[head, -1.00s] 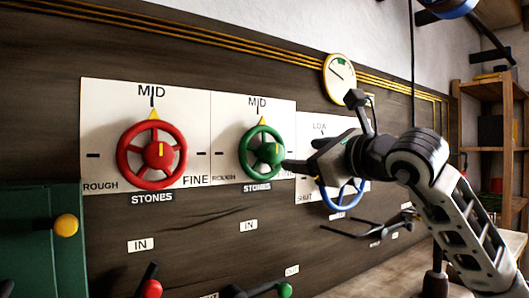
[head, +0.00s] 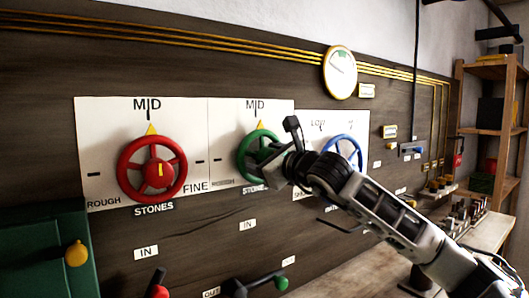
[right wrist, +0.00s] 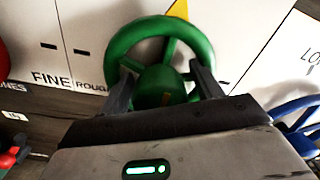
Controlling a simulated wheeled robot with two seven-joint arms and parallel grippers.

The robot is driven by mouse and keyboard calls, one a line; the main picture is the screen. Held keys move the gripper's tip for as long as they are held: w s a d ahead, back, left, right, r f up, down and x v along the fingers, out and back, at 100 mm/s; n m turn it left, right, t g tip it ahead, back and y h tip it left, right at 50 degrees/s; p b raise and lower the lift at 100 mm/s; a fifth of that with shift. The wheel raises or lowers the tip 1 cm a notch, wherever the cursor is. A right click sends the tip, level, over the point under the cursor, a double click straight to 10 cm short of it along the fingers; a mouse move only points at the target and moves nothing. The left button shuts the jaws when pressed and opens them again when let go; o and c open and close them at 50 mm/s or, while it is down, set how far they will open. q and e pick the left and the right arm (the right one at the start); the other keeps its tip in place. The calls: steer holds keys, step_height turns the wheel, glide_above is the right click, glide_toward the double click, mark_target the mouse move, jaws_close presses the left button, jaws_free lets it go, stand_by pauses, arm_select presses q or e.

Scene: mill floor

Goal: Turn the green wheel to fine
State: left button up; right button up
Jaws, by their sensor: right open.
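The green wheel (head: 241,152) is mounted on a white panel between the red and blue wheels. A yellow pointer (head: 260,125) above it stands at MID. My right gripper (head: 272,160) is in front of the wheel and hides its lower right part in the head view. In the right wrist view, the wheel's rim (right wrist: 118,48) and hub (right wrist: 160,90) show. The open fingers of my right gripper (right wrist: 162,84) lie either side of the hub; contact cannot be told. The green wheel's FINE label is hidden in the head view. My left gripper is out of view.
The red wheel (head: 125,160) is to the left and the blue wheel (head: 352,144) close on the right. Below are levers with red (head: 158,292) and green (head: 281,283) knobs. A green box (head: 40,250) stands lower left. A gauge (head: 340,73) hangs above.

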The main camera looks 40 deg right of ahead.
steer(key=c, duration=1)
steer(key=shift+f, duration=0.1)
